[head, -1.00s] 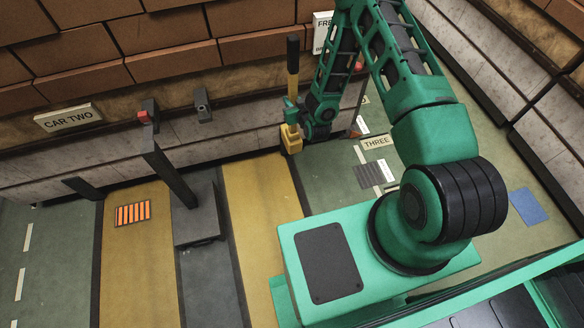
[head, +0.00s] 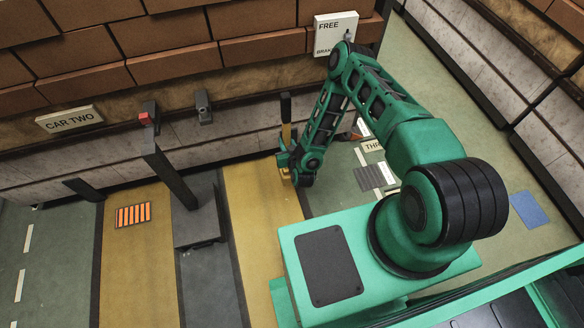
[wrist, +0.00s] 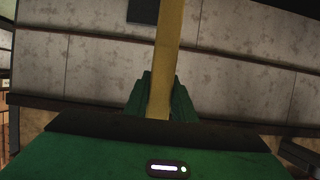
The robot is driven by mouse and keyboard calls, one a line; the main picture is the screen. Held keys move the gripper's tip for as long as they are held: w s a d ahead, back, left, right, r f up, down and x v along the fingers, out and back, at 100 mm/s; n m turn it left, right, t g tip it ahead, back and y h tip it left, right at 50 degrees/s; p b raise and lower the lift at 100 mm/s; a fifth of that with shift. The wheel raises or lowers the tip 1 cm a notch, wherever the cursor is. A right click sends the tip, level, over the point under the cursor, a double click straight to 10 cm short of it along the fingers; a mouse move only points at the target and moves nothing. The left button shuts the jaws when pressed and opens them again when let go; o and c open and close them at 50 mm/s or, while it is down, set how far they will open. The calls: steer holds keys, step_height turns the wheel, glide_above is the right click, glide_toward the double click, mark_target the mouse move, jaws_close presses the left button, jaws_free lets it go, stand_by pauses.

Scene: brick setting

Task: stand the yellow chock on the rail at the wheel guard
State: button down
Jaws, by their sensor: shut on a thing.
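The yellow chock (head: 285,175) is a small block at the foot of an upright yellow pole with a black grip (head: 285,105) on top. My gripper (head: 285,156) is shut on the pole, just above the block. In the wrist view the yellow pole (wrist: 170,55) stands between the dark green fingers (wrist: 160,100). The block is partly hidden by my gripper and is out of the wrist view. It appears over the far end of the right yellow floor strip (head: 262,215), near the wall. Whether it touches anything there, and which part is the rail or wheel guard, I cannot tell.
A dark grey post (head: 170,170) with a base stands left of my gripper. A red-topped fitting (head: 147,118) and a grey one (head: 204,107) are at the wall. A CAR TWO sign (head: 69,119) and a FREE sign (head: 336,33) are above. An orange-striped patch (head: 133,215) lies on the floor.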

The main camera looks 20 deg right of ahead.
steer(key=w+d+f, duration=0.6)
steer(key=w+f, duration=0.4)
steer(key=f, duration=0.1)
stand_by(0.6)
steer(key=c, duration=1.8)
jaws_free()
steer(key=shift+s+f, duration=0.15)
steer(key=shift+f, duration=0.1)
steer(key=shift+c, duration=0.2)
steer(key=o, duration=0.4)
steer(key=shift+c, duration=0.2)
steer(key=shift+r, duration=0.15)
steer(key=v, duration=1.2)
